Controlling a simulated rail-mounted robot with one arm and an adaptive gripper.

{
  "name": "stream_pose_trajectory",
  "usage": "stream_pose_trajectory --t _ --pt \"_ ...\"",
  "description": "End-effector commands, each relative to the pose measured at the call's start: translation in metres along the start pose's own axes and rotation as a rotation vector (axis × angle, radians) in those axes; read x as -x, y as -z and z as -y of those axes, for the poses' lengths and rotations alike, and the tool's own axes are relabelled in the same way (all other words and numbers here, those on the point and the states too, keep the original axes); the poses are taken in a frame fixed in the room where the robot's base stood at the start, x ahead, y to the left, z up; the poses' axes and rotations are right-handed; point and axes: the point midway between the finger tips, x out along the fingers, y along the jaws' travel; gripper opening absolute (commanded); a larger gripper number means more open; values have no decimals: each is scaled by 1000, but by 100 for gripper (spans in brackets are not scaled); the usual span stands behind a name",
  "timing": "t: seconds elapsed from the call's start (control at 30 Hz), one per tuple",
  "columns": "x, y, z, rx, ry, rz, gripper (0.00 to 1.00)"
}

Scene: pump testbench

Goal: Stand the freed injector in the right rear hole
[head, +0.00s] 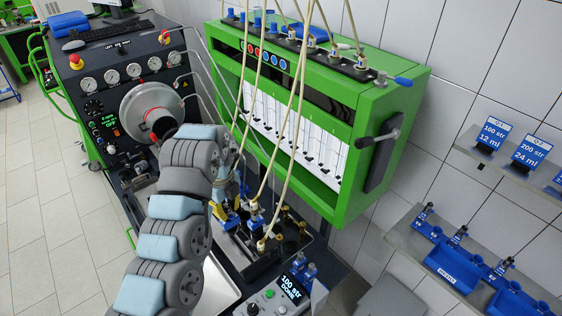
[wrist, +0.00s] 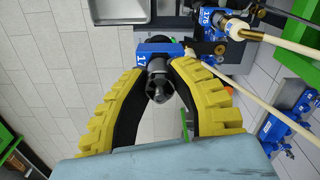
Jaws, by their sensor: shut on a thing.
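My gripper (wrist: 160,95) has yellow, black-lined fingers and is shut on an injector. The injector (wrist: 157,82) shows in the wrist view as a dark metal cylinder with a blue tag whose number is partly hidden. It sits between the fingertips with its dark end toward the camera. In the head view my gripper (head: 227,215) is low beside the pump testbench, at the left end of the injector mounts (head: 262,228); my arm hides part of it. I cannot make out the right rear hole in either view.
Another injector (wrist: 210,15), tagged 175, with a pale hose is close to the held one. Hoses (head: 272,150) hang before the green cabinet (head: 400,95). A control box (head: 280,300) reads "100 str DONE". A wall shelf (head: 405,235) carries blue trays and small injectors at right.

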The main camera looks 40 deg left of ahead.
Motion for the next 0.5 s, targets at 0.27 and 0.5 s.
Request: stream_pose_trajectory --t 0.27,0.5 --pt "0 2 3 11 0 0 0" --pt "-1 39 39 137 -1 1 0"
